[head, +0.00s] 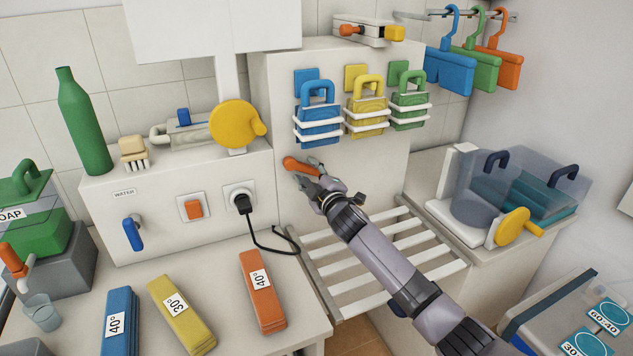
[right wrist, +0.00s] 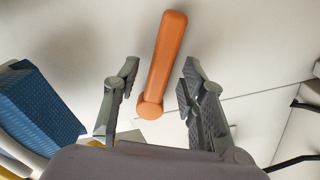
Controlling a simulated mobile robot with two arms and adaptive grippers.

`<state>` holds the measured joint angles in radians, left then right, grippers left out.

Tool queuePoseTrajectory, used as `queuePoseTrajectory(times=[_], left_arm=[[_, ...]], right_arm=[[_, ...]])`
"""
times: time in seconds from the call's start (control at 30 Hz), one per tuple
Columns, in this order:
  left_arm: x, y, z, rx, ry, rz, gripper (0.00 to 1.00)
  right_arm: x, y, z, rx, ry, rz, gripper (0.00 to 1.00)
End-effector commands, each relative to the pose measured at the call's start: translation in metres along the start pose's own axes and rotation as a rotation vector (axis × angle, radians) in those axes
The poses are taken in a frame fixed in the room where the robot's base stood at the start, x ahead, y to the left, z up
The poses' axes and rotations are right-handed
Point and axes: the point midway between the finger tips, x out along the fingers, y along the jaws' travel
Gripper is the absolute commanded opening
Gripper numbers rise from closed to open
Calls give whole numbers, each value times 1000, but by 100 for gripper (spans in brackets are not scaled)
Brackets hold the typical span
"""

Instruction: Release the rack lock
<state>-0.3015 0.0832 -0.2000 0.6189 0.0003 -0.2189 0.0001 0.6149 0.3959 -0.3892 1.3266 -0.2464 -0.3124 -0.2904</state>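An orange lever (head: 299,166) is mounted on the white panel above the slatted rack (head: 365,265). In the right wrist view the lever (right wrist: 163,62) stands nearly upright, with its rounded end lowest. My right gripper (head: 313,176) is at the lever, in front of the panel. Its fingers (right wrist: 160,85) are open, one on each side of the lever, with a gap showing on both sides. It holds nothing. No label shows whether this lever is the rack lock. My left gripper is out of view.
Blue (head: 320,115), yellow (head: 367,105) and green (head: 408,100) padlock-shaped items hang in white holders above the lever. A black cable (head: 268,240) hangs left of the rack. A clear-sided unit with a yellow knob (head: 513,227) stands on the right.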

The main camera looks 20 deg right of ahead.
Motion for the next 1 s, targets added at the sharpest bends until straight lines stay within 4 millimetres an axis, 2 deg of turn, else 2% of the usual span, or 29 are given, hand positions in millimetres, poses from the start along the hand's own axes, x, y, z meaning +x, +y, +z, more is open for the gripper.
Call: queuePoseTrajectory(times=[0.17, 0.5, 0.63, 0.8, 1.0], left_arm=[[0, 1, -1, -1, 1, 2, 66], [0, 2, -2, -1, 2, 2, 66], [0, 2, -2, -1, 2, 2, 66], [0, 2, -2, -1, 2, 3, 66], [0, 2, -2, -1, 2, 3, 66]], right_arm=[[-20, 0, 1, 0, 1, 0, 38], [-81, -1, 1, -1, 1, -1, 38], [-100, -1, 0, -2, 1, -1, 38], [-113, 0, 0, -1, 0, 1, 38], [-116, 0, 0, -2, 0, 1, 38]])
